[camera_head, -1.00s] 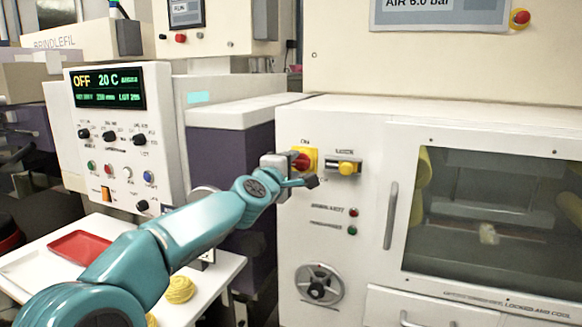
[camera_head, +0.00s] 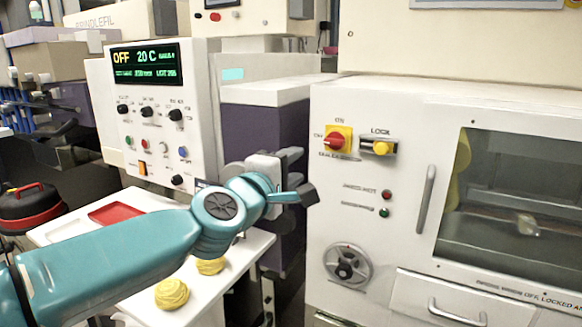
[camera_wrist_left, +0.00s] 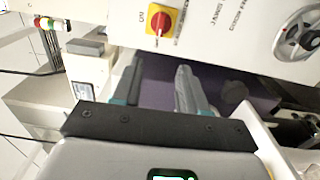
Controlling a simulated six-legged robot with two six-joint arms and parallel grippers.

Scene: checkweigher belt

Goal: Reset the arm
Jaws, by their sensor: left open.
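My left gripper (camera_head: 300,174) is open and empty in the head view, in front of the purple side of the machine and left of the white cabinet. Its two fingers show apart in the left wrist view (camera_wrist_left: 158,85), with nothing between them. The red rotary switch on a yellow plate (camera_head: 336,141) is on the cabinet front, up and to the right of the gripper and apart from it. The switch also shows at the top of the left wrist view (camera_wrist_left: 161,22). My right gripper is not in view.
A white table (camera_head: 243,262) below my arm holds a red tray (camera_head: 117,212) and yellow balls of yarn (camera_head: 172,293). A control panel (camera_head: 150,150) reads OFF.

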